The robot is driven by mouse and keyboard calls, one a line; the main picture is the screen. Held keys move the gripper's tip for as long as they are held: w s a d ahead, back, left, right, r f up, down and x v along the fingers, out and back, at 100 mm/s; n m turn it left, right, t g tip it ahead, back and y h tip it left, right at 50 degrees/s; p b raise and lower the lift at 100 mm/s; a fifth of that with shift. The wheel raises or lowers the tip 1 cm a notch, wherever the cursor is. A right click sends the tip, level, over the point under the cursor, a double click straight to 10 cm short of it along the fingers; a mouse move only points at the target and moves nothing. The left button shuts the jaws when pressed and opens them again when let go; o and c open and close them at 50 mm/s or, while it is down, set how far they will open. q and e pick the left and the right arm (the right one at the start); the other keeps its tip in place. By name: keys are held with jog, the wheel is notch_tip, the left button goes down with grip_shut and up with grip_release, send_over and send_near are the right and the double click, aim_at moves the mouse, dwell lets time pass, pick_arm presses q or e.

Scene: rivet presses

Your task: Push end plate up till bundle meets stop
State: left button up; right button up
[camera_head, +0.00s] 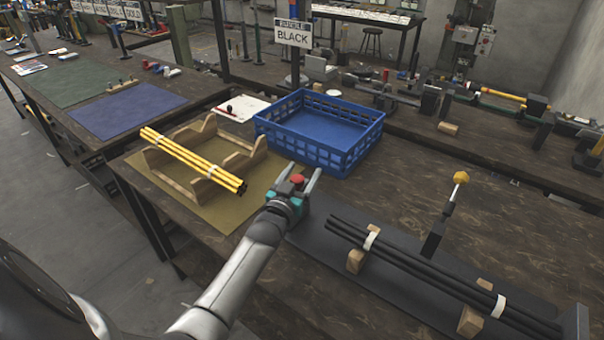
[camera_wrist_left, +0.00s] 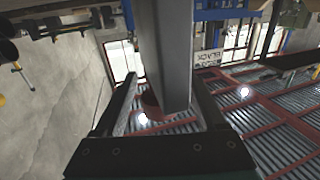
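A bundle of black rods (camera_head: 430,273) with white ties lies on small wooden blocks (camera_head: 356,261) over a dark mat (camera_head: 320,232). A grey upright plate (camera_head: 575,322), likely the end plate, stands by the bundle's near right end, partly cut off by the frame. I cannot tell whether they touch, and no stop is clearly identifiable. My left gripper (camera_head: 303,180) is open, left of the bundle's far end and apart from it. Its spread fingers show in the left wrist view (camera_wrist_left: 168,100); a grey bar crosses between them, its contact unclear. My right gripper is out of view.
A blue crate (camera_head: 320,130) stands beyond my left gripper. Yellow rods (camera_head: 195,160) lie on a wooden cradle (camera_head: 240,165) at left. An upright lever with a yellow knob (camera_head: 460,177) rises beside the black bundle. The bench right of the crate is mostly clear.

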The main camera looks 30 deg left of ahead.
pick_arm(q)
grip_shut()
dwell(0.3)
dwell(0.9)
